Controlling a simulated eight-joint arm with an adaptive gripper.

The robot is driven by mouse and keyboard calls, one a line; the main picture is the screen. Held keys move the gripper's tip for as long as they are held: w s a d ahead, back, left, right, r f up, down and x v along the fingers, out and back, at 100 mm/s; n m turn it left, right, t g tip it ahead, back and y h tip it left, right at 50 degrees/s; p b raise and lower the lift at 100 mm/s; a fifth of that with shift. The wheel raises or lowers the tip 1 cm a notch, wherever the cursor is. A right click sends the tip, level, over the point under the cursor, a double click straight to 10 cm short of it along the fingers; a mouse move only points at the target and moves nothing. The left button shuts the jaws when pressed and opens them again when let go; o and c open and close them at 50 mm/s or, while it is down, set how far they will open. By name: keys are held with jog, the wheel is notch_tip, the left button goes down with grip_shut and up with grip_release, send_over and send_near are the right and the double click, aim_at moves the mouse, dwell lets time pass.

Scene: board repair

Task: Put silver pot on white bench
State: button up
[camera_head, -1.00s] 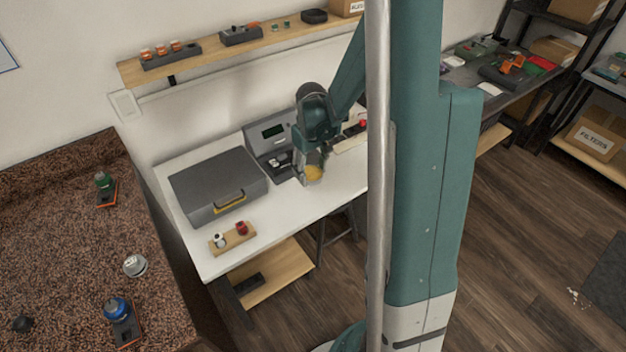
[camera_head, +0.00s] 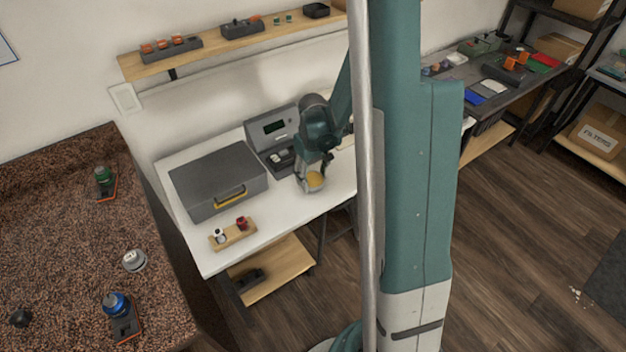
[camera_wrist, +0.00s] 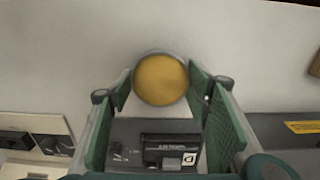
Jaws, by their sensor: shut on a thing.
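The silver pot (camera_head: 313,187) has a silver rim and a round yellow top face. It is between the fingers of my gripper (camera_head: 312,178), which is shut on it. In the wrist view the pot's yellow face (camera_wrist: 161,79) shows between the two green fingers (camera_wrist: 160,98). The white bench (camera_head: 279,208) is right below the pot, near its front edge. I cannot tell whether the pot touches the bench. The bench's right part is hidden behind my own body.
A closed grey case (camera_head: 215,178) is on the bench at left. A wooden holder (camera_head: 232,236) with two small items is at the front left. The front middle of the bench is clear.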

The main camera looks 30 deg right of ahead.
aim_at(313, 180)
jog(key=shift+f, duration=0.35)
jog(key=shift+f, duration=0.2)
jog(key=o, duration=1)
jog(key=shift+r, duration=0.2)
jog(key=shift+r+p, duration=1.2)
jog(key=shift+r, duration=4.85)
